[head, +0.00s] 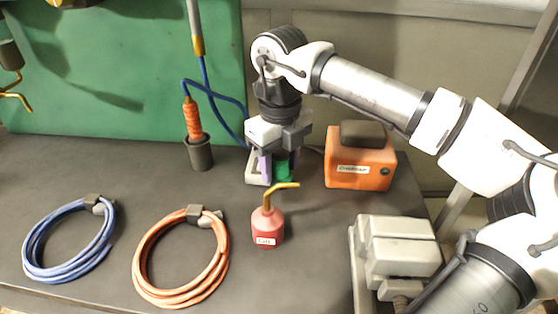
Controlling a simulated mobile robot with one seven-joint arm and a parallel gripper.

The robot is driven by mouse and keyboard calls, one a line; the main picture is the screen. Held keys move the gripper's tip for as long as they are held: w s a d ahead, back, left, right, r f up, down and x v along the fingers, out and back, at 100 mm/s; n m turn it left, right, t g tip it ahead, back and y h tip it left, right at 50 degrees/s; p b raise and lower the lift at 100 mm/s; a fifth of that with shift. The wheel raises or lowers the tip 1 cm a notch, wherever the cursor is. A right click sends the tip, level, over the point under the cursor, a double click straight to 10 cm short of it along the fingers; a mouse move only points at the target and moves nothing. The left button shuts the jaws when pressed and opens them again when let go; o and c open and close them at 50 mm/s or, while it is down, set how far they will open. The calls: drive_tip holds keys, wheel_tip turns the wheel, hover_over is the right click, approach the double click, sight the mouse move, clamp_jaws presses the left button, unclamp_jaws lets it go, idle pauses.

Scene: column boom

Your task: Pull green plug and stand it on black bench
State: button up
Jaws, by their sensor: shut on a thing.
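My gripper (274,160) points down over the back middle of the black bench (110,165). Its jaws are shut on the green plug (283,166), which shows between the fingers. A pale grey block (253,170), perhaps a socket, is just left of and behind the fingers. The fingers and the yellow spout in front hide part of the plug. I cannot tell whether the plug is in the block or clear of it.
A red oil can (268,228) with a yellow spout stands just in front of my gripper. An orange box (358,163) is to the right. A dark cup with an orange-handled tool (198,150) is to the left. Blue (65,247) and orange (180,265) coils lie in front.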

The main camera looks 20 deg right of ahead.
sight(278, 153)
drive_tip(key=shift+r+p, duration=1)
drive_tip(key=shift+r, duration=0.9)
drive_tip(key=shift+a, duration=0.1)
